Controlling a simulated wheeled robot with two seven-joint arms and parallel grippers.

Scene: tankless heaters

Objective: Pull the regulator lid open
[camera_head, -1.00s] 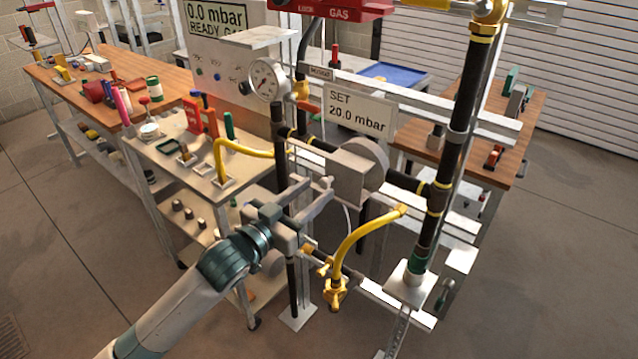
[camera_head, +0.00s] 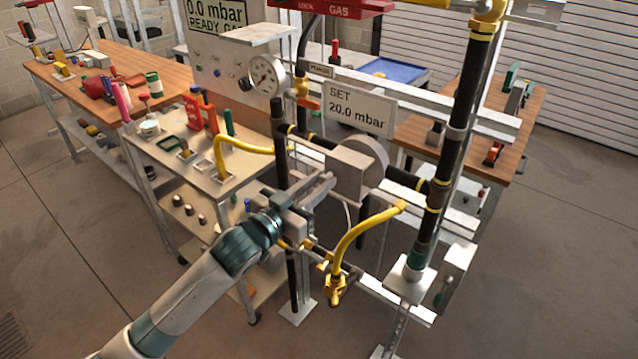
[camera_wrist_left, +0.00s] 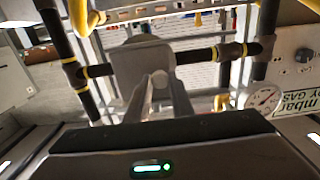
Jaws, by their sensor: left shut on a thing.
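The regulator (camera_head: 350,168) is a grey box with a round disc body behind it, set in the black pipe run below the "SET 20.0 mbar" sign. Its grey lid (camera_wrist_left: 143,62) faces me in the left wrist view, between black pipes with yellow bands. My left gripper (camera_head: 326,184) is at the lid's near lower side. Its fingers show close together in the left wrist view (camera_wrist_left: 159,80), shut on the lid's near edge. The exact grip spot is small and partly hidden by the fingers. The lid looks shut against the body. My right gripper is not in view.
A yellow hose (camera_head: 362,235) curves below and right of the regulator. A thick black riser pipe (camera_head: 450,150) stands to the right. A pressure gauge (camera_head: 266,75) is above left. A cart (camera_head: 240,170) with tools stands at left.

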